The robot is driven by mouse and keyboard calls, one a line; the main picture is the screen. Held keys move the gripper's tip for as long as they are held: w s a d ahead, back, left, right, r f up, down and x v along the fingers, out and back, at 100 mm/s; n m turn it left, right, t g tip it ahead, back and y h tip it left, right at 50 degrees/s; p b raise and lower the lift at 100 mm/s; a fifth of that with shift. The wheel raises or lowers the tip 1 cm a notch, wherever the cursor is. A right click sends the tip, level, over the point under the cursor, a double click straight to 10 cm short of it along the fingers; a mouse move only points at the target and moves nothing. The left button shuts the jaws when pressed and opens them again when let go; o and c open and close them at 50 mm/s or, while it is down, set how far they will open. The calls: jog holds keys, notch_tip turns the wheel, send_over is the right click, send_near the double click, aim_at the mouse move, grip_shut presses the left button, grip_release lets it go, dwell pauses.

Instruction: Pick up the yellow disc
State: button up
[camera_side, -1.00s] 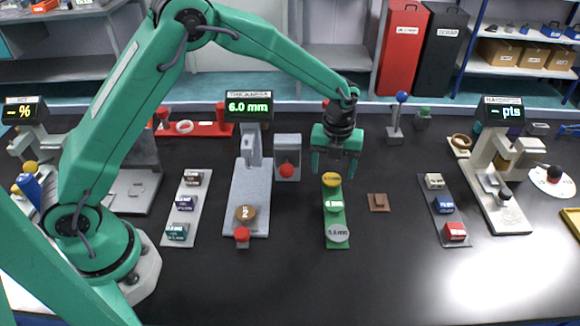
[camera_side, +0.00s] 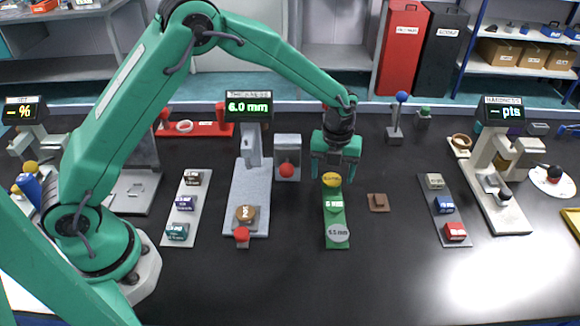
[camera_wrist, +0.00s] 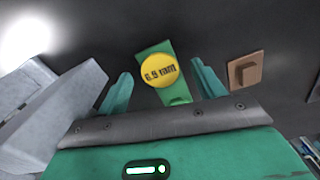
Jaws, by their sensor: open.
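The yellow disc (camera_side: 332,179) sits at the far end of a green strip (camera_side: 337,218). In the wrist view the disc (camera_wrist: 160,71) reads "6.9 mm" and lies ahead between the two fingers. My gripper (camera_side: 336,177) is open and empty, its fingers pointing down on either side of the disc's line. In the wrist view my gripper (camera_wrist: 161,85) shows both green fingers apart, not touching the disc.
A thickness gauge (camera_side: 247,190) with a "6.0 mm" display stands left. A small brown block (camera_side: 378,202) lies right of the strip. A rack of labelled blocks (camera_side: 444,208) is farther right. The table in front is clear.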

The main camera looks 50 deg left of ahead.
jog(key=shift+f, duration=0.2)
dwell(0.4)
jog(key=c, duration=1.1)
